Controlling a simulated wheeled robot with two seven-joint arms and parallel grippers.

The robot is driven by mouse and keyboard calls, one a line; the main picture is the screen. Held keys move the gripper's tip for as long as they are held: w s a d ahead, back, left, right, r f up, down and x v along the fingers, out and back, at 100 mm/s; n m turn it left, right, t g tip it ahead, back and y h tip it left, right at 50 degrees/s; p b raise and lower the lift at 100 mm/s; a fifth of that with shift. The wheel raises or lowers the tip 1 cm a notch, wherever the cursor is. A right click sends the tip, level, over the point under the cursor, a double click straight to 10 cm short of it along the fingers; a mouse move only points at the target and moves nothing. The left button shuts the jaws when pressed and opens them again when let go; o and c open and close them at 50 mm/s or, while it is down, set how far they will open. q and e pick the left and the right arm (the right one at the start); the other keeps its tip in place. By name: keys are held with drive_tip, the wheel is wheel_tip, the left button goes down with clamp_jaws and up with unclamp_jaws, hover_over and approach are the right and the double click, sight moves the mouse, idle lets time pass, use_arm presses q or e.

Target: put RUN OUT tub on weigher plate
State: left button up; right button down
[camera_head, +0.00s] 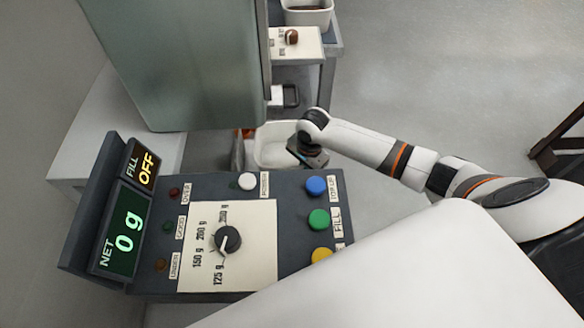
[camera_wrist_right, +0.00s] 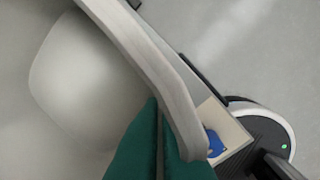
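A white tub (camera_head: 272,148) is partly hidden below the green-grey machine housing; no RUN OUT lettering is readable on it. My right gripper (camera_head: 312,158) is at the tub's right side. In the right wrist view the tub's pale rim (camera_wrist_right: 150,55) runs diagonally past the teal fingers (camera_wrist_right: 158,110). The fingers are close together at the rim and look shut on it, though the contact is partly hidden. The tub's inside looks empty there. I cannot make out the weigher plate. My left gripper is not in view.
A control panel (camera_head: 185,235) with a dial and coloured buttons stands in front; its display (camera_head: 122,240) reads NET 0 g and FILL OFF. The tall housing (camera_head: 185,60) stands over the tub. Behind are a bench (camera_head: 335,35) and another white tub (camera_head: 308,14).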

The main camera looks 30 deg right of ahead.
sight(293, 168)
drive_tip(key=a, duration=0.1)
drive_tip(key=w+a, duration=0.1)
drive_tip(key=a, duration=0.1)
drive_tip(key=shift+w, duration=0.25)
drive_tip(key=shift+a+f, duration=0.15)
drive_tip(key=shift+f, duration=0.15)
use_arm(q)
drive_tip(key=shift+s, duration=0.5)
use_arm(e)
drive_tip(key=c, duration=1.6)
unclamp_jaws()
drive_tip(key=shift+f, duration=0.1)
drive_tip(key=shift+c, duration=0.2)
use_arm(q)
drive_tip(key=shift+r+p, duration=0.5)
use_arm(e)
wheel_tip(293, 168, up, 8)
drive_tip(key=shift+s+d+f, duration=0.15)
drive_tip(key=shift+s+d, duration=0.05)
drive_tip(key=shift+s, duration=0.15)
